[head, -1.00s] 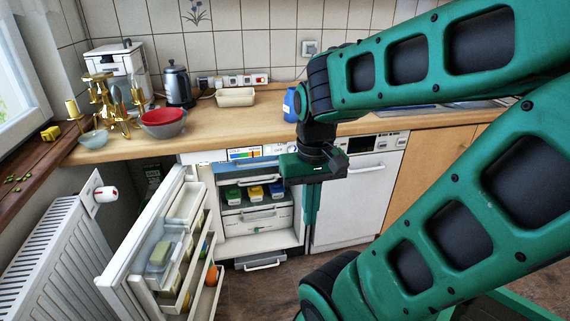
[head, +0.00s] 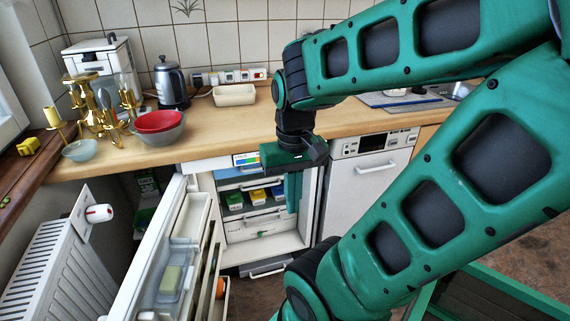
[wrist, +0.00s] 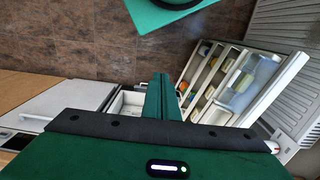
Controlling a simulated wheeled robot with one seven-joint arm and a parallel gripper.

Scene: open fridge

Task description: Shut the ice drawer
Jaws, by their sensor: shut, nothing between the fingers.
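The open fridge (head: 268,243) stands under the counter. Inside its upper part is a drawer front with a white handle (head: 262,183), partly behind my gripper. White drawers (head: 255,222) with a handle sit lower down. I cannot tell for sure which is the ice drawer or how far it sticks out. My gripper (head: 292,208) points down at the right part of the fridge opening, fingers together and empty. In the wrist view its fingers (wrist: 160,80) overlap the fridge, beside a pale, open-topped compartment (wrist: 128,103). Contact with a drawer is not clear.
The fridge door (head: 165,250) stands open at the left, its shelves holding food, near a radiator (head: 50,255). Several small boxes (head: 255,197) sit on a fridge shelf. A white dishwasher (head: 365,190) is right of the fridge. The counter (head: 225,128) overhangs above.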

